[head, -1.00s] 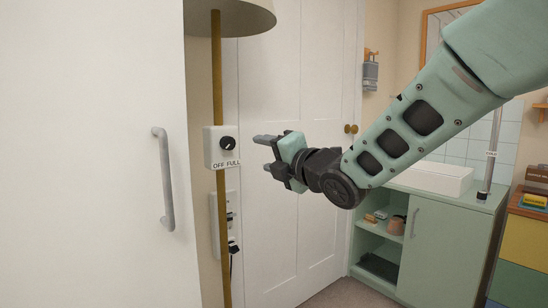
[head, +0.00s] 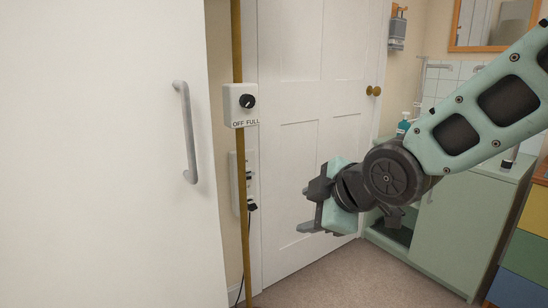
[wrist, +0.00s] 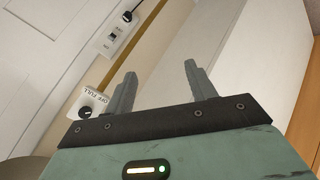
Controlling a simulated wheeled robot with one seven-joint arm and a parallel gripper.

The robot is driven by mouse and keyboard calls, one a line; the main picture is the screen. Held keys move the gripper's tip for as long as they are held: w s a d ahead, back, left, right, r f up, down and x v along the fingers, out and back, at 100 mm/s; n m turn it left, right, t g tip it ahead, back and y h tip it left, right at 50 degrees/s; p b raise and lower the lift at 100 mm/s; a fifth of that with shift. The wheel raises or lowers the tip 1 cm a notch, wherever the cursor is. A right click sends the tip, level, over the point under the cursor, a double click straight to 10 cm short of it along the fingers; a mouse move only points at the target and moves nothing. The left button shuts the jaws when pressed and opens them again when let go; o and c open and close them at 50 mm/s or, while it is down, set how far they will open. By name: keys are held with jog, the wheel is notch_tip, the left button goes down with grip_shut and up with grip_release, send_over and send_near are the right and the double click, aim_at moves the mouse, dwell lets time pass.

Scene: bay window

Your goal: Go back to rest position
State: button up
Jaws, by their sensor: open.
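My gripper (head: 312,210) is open and empty in the head view, in front of the white panelled door and to the right of the lamp pole. In the wrist view its two fingers (wrist: 158,88) stand wide apart with nothing between them. A dimmer box (head: 241,104) with a black knob and the words OFF and FULL sits on the brass lamp pole (head: 241,180). The box also shows in the wrist view (wrist: 92,98), left of the fingers. The gripper is apart from the box and the pole.
A white cabinet front with a grey handle (head: 187,130) fills the left. The panelled door (head: 305,90) with a brass knob is behind. A green cabinet (head: 452,225) stands at right. A wall socket plate (head: 240,180) with a plug is behind the pole. Carpet (head: 345,280) is clear below.

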jog(key=s+d+f+m+g+h, duration=0.2)
jog(key=s+d+f+m+g, duration=0.1)
jog(key=s, duration=0.5)
jog(key=s+d+f+m+g+h, duration=0.1)
jog(key=s+d+f+m+g, duration=0.2)
jog(key=s, duration=0.5)
jog(key=s+d+f+m+g+h, duration=0.2)
jog(key=s+f+m+g, duration=0.15)
jog(key=s, duration=0.45)
notch_tip(320, 180, up, 26)
jog(key=t+p, duration=0.1)
jog(key=p, duration=2.4)
jog(key=shift+a+r, duration=0.2)
jog(key=shift+a, duration=0.2)
jog(key=shift+w, duration=0.1)
